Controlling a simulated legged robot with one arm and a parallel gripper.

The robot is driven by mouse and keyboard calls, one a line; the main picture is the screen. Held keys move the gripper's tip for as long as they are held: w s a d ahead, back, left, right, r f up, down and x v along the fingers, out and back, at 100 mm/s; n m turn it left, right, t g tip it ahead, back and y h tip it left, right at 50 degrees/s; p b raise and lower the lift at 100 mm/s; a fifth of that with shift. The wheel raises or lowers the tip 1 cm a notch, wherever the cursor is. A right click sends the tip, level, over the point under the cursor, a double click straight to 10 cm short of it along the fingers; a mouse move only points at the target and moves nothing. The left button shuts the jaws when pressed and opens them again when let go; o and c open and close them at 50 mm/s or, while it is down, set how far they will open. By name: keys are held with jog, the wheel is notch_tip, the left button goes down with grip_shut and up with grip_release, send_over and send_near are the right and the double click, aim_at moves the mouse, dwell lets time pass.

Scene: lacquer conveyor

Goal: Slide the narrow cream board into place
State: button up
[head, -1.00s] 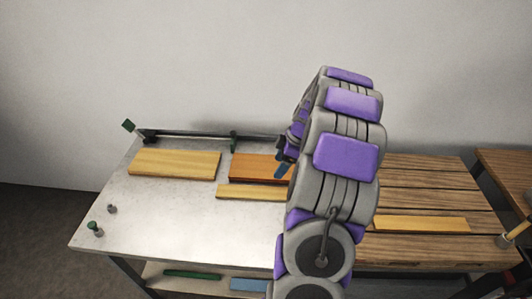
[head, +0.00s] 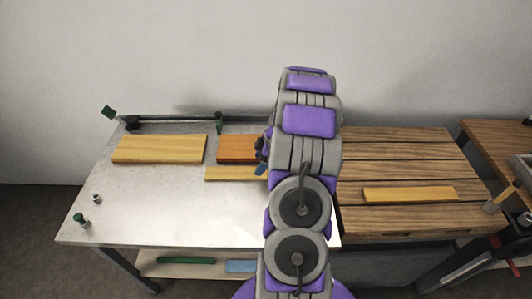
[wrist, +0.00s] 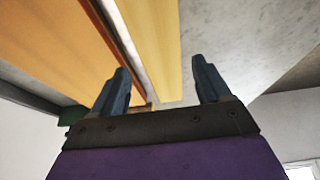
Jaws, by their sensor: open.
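The narrow cream board (head: 234,174) lies on the metal table just in front of an orange board (head: 238,149). Its right end is hidden behind my arm. In the wrist view the cream board (wrist: 155,45) runs away between my fingers, with a thin pale gap between it and the orange board (wrist: 60,40). My gripper (head: 262,160) is at the right end of the cream board, partly hidden by my arm. In the wrist view my gripper (wrist: 162,85) is open, its blue fingers to either side of the board's line. I cannot tell whether they touch it.
A wider pale board (head: 159,149) lies left of the orange one. The metal table (head: 150,205) is clear in front, with small pegs at left. A slatted wooden table (head: 390,160) at right holds a yellow board (head: 410,194).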

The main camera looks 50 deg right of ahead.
jog(key=shift+b+x, duration=0.4)
jog(key=shift+x, duration=2.25)
jog(key=c, duration=1)
jog(key=shift+s+d+b, duration=0.8)
jog(key=shift+s+d, duration=0.9)
jog(key=shift+s, duration=0.4)
jog(key=shift+s+d+b, duration=0.85)
jog(key=shift+s+d, duration=0.85)
jog(key=shift+s, duration=0.4)
jog(key=shift+s+d+b, duration=0.8)
jog(key=shift+s+d, duration=0.85)
jog(key=shift+s, duration=0.45)
jog(key=shift+s, duration=0.1)
jog(key=shift+s+d+f+b, duration=0.1)
jog(key=shift+s+d+b, duration=0.25)
jog(key=shift+s+d, duration=1.85)
jog(key=shift+s, duration=0.45)
jog(key=shift+s+d, duration=1.4)
jog(key=shift+s, duration=0.35)
jog(key=shift+s+d, duration=1.35)
jog(key=shift+s, duration=0.45)
